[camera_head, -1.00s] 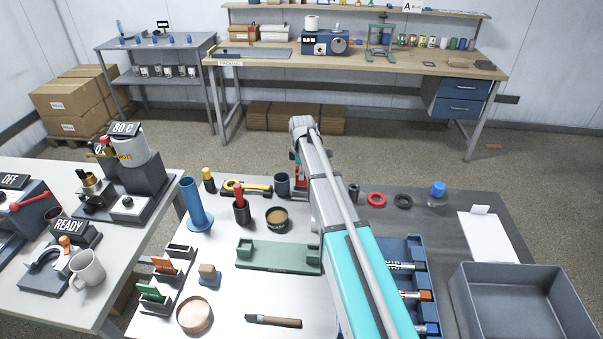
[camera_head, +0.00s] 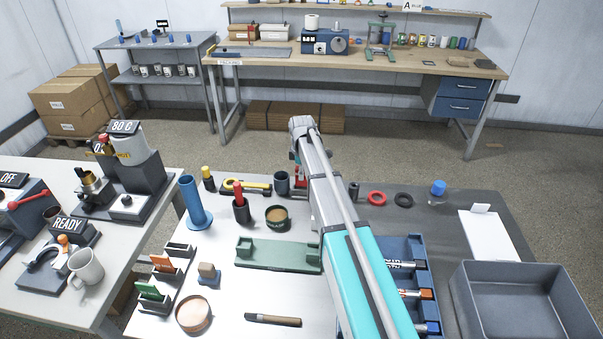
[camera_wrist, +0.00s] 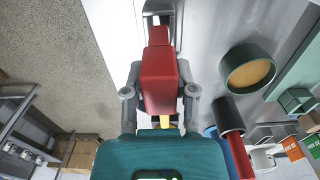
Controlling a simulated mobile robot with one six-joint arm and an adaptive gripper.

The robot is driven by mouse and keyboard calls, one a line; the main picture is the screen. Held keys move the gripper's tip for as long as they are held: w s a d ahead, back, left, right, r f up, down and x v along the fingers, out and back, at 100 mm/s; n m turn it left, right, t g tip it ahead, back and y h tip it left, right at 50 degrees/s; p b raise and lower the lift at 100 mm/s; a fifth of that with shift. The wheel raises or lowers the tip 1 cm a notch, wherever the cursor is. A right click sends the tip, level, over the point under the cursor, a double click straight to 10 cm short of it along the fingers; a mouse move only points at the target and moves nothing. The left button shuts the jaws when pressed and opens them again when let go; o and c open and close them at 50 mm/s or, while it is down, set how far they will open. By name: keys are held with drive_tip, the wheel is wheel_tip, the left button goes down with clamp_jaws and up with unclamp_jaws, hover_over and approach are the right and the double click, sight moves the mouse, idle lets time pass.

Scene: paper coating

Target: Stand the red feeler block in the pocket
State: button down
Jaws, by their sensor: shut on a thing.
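The red feeler block (camera_wrist: 160,84) is held between the two fingers of my gripper (camera_wrist: 161,92) in the wrist view, with its narrower end pointing away from the palm. My gripper is shut on it. In the head view my own arm hides most of the gripper; a small patch of red shows at the arm's left edge. A row of dark holders stands at the left of the table: one empty pocket (camera_head: 179,249), one with an orange card (camera_head: 163,263), and one with a green card (camera_head: 151,291). I cannot tell whether the block touches anything beneath.
A black cup with a red marker (camera_head: 240,208), a round tin (camera_head: 277,216), a blue cylinder (camera_head: 195,205) and a green fixture (camera_head: 278,255) stand left of my arm. A blue rack (camera_head: 402,243) and grey bin (camera_head: 520,310) are on the right. Bare white tabletop surrounds the brush (camera_head: 272,319).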

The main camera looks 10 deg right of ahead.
sight(302, 185)
drive_tip(key=shift+f+b, duration=1.85)
idle(0.8)
drive_tip(key=shift+c, duration=1.7)
unclamp_jaws()
drive_tip(key=shift+r, duration=0.15)
wheel_tip(302, 185, up, 9)
drive_tip(key=p, duration=0.9)
drive_tip(key=shift+r, duration=0.1)
